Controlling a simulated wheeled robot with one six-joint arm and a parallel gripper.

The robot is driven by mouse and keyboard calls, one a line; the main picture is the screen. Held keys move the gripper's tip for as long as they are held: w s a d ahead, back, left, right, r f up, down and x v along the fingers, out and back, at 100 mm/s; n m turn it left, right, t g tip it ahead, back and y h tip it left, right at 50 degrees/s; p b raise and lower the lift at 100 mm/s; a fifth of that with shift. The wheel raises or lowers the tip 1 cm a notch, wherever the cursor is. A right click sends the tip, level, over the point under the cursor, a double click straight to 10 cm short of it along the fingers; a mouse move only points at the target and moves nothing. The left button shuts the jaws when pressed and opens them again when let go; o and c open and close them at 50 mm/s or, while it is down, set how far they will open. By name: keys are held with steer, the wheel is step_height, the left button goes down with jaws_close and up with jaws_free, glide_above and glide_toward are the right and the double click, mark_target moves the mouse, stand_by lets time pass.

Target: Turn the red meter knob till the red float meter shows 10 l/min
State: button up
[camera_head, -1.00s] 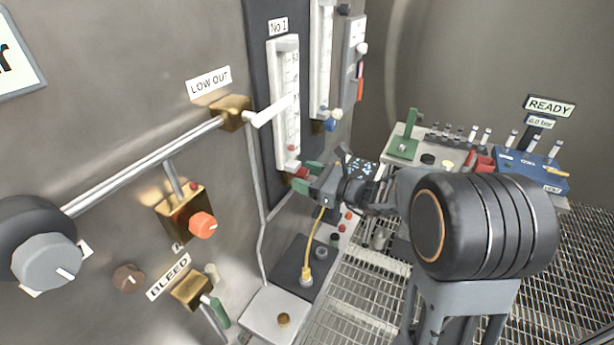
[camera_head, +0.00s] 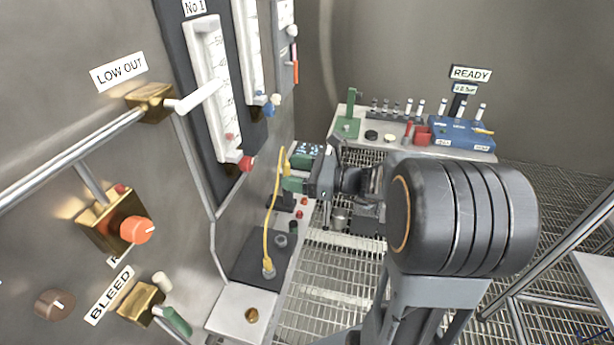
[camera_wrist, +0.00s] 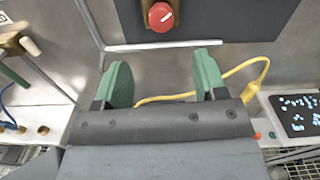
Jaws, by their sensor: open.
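The red float meter (camera_head: 214,88), labelled No 1, is a white upright gauge on a dark panel. Its red float (camera_head: 229,137) sits low in the tube; the scale figures are too small to read surely. The red meter knob (camera_head: 246,163) is at the gauge's foot. In the wrist view the knob (camera_wrist: 160,17) shows at the top middle, with a white slanted pointer line on its face. My gripper (camera_head: 291,173) is to the right of the knob and apart from it. In the wrist view my gripper's (camera_wrist: 163,77) green fingers are spread, empty, and short of the knob.
A yellow cable (camera_head: 270,215) runs close by my fingers, and behind them in the wrist view (camera_wrist: 185,97). A second meter (camera_head: 249,50) with a blue knob stands to the right. A LOW OUT valve handle (camera_head: 198,97) juts out at left of the gauge.

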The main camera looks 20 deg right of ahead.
steer(key=shift+v, duration=1.4)
steer(key=s+f+n+g+h, duration=0.8)
steer(key=s+f+n, duration=0.25)
steer(key=n, duration=0.25)
steer(key=r+n+h, duration=0.1)
steer(key=n+h, duration=0.1)
steer(key=n, duration=0.1)
steer(key=s+r+n+t+h, duration=0.1)
steer(key=n+h, duration=0.1)
steer(key=n, duration=0.2)
steer(key=s+a+r+n+t+h, duration=0.1)
steer(key=r+n+h, duration=0.1)
steer(key=n+h, duration=0.1)
steer(key=shift+s+n, duration=0.25)
steer(key=shift+n, duration=0.05)
